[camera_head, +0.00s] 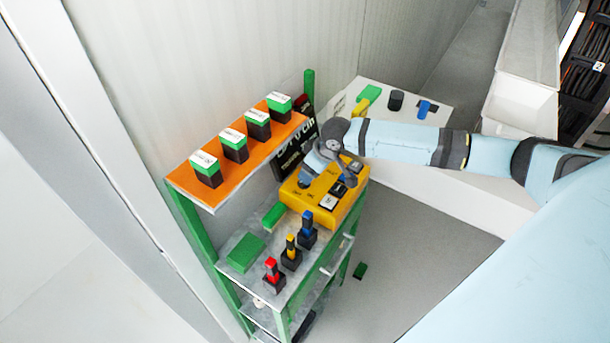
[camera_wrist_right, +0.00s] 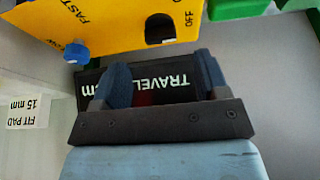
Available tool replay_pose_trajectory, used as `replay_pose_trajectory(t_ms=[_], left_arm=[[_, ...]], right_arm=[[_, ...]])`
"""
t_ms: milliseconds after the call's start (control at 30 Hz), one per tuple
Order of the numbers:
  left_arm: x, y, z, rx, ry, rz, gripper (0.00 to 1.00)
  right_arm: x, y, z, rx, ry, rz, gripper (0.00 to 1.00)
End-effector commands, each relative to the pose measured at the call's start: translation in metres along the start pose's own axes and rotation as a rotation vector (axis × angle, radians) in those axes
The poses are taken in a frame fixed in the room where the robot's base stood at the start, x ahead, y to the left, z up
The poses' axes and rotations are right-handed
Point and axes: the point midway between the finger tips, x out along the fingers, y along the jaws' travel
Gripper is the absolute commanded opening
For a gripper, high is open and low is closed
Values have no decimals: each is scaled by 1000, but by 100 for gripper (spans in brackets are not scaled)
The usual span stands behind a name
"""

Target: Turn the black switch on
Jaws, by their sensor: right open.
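The yellow control box (camera_head: 318,197) stands on the upper grey shelf of the green-framed rack, with dark switches and white labels on its face. In the right wrist view, the yellow box (camera_wrist_right: 90,20) fills the top left. Its black switch (camera_wrist_right: 160,29) sits beside the word OFF, and a blue knob (camera_wrist_right: 76,53) is to its left. My right gripper (camera_wrist_right: 162,65) is open and empty, its fingers apart just below the switch in that view. In the head view the right wrist is over the box and partly hides it; its fingertips are not clear. My left gripper is not in view.
A black panel marked TRAVEL (camera_wrist_right: 150,84) is behind the fingers. An orange shelf (camera_head: 215,187) holds several green-and-black blocks. Red, yellow and blue-topped parts stand before the box. A white table (camera_head: 425,125) is behind my arm. Grey floor (camera_head: 400,260) is mostly clear.

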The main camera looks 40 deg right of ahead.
Motion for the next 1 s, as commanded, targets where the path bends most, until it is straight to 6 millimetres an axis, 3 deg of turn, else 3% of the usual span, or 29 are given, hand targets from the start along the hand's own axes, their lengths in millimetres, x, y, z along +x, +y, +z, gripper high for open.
replay_pose_trajectory(t_ms=[100,300,700,933,1000], left_arm=[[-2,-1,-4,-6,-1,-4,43],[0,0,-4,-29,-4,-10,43],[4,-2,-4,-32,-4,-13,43],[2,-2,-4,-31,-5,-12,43],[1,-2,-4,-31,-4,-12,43]], right_arm=[[23,-1,-1,1,0,-2,68],[48,0,-1,0,0,0,68],[57,0,0,-1,2,0,68],[57,0,0,-1,1,0,19],[57,0,0,-1,1,0,19]])
